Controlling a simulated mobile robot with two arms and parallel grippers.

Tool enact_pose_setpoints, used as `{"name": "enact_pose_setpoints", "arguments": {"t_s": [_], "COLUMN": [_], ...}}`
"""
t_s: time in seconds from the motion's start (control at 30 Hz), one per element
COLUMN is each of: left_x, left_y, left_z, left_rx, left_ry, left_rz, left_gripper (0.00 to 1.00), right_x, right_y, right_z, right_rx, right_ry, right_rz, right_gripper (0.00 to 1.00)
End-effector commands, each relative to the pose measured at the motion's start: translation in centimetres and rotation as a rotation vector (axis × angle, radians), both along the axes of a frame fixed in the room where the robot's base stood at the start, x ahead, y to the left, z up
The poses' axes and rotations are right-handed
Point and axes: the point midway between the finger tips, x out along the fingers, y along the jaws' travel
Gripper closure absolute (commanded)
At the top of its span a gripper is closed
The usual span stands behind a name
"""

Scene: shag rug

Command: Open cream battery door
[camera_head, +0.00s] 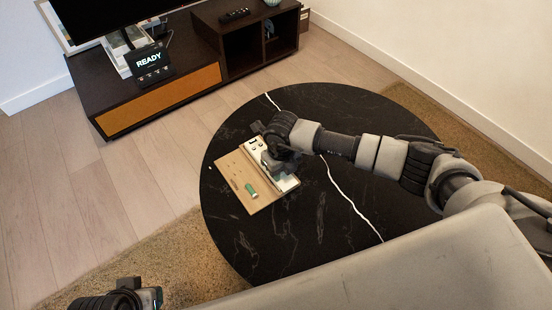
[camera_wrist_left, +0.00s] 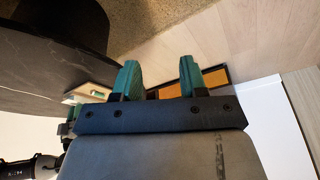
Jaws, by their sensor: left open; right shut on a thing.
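A cream device (camera_head: 257,144) lies on a wooden board (camera_head: 232,174) on the round black table. My right gripper (camera_head: 277,163) reaches in from the right over the device and is shut on part of it. The gripper hides the middle of the device, so I cannot tell the battery door apart from the body or whether it is open. A green battery (camera_head: 251,190) lies on the board beside the device. My left gripper (camera_wrist_left: 158,78) is open and empty, far from the board; part of it shows at the bottom left of the head view (camera_head: 150,297).
The black marble table (camera_head: 300,240) is clear around the board. A dark TV stand (camera_head: 160,88) holds a small screen reading READY (camera_head: 150,62) and a remote (camera_head: 234,15). A brown rug (camera_head: 160,262) lies under the table.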

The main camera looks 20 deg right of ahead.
Motion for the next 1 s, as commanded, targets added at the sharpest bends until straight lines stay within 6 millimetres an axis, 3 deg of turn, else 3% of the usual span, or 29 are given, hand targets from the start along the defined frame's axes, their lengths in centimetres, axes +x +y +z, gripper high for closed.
{"name": "enact_pose_setpoints", "arguments": {"t_s": [0.03, 0.3, 0.63, 0.67, 0.7, 0.83, 1.0], "left_x": [-0.1, 0.9, 1.0, 1.0, 1.0, 1.0, 1.0], "left_y": [0.1, -0.1, -0.1, -0.1, -0.1, -0.1, -0.1], "left_z": [0.0, -3.3, -3.7, -3.5, -3.4, -3.3, -3.3], "left_rx": [0.006, 0.006, 0.006, 0.006, 0.006, 0.006, 0.006], "left_ry": [0.032, 0.045, 0.044, 0.045, 0.044, 0.042, 0.043], "left_rz": [0.001, -0.001, -0.001, -0.001, -0.001, -0.001, -0.001], "left_gripper": [0.57, 0.57, 0.57, 0.57, 0.57, 0.57, 0.57], "right_x": [-1.2, -3.0, -3.1, -3.1, -3.1, -3.1, -3.0], "right_y": [-0.5, -1.0, -1.0, -1.0, -1.0, -1.0, -1.0], "right_z": [0.6, 0.1, 0.0, 0.0, 0.0, 0.0, 0.0], "right_rx": [-0.003, -0.002, -0.001, -0.001, -0.001, -0.001, -0.001], "right_ry": [0.005, 0.003, 0.003, 0.003, 0.003, 0.003, 0.002], "right_rz": [0.0, -0.001, 0.0, 0.0, 0.0, 0.0, 0.0], "right_gripper": [1.0, 1.0, 1.0, 0.65, 0.59, 0.4, 0.4]}}
